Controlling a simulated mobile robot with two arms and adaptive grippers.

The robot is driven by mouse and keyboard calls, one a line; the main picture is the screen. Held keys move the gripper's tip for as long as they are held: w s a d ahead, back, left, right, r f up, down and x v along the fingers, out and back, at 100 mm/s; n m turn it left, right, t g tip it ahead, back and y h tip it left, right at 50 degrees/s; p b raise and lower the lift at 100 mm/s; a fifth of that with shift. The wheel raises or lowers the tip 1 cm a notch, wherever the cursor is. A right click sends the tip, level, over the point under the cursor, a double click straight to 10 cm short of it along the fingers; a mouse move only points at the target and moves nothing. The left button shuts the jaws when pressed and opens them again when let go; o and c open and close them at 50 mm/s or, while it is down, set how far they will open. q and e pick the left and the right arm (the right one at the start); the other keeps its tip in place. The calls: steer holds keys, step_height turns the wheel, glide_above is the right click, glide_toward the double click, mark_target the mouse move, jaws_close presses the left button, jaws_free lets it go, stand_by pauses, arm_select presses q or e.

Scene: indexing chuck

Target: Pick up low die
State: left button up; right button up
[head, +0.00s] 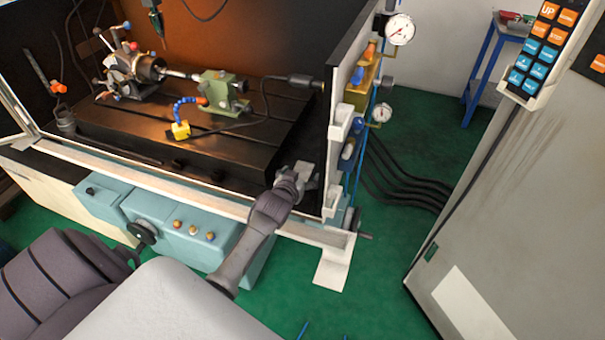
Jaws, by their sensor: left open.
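My left gripper (307,172) is inside the machine enclosure, low at its front right corner, beside the right end of the black slotted table (240,160). It is small and seen from behind, and the wrist partly hides it. It is open, and I see nothing held in it. I cannot make out the low die; it may be hidden by the gripper or too dark and small to tell. My right gripper is not in view.
The indexing chuck (150,68) and a green tailstock (222,90) stand on the table with a yellow block (181,131). The enclosure's white front sill (160,180) and right wall (338,125) border my arm. Gauges (400,30) and hoses are outside, right.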

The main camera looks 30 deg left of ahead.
arm_select(q)
steer(key=shift+w+a+f, duration=0.1)
steer(key=shift+w+f, duration=0.05)
steer(key=shift+w, duration=0.15)
steer(key=shift+c, duration=0.3)
jaws_close()
steer(key=shift+r, duration=0.25)
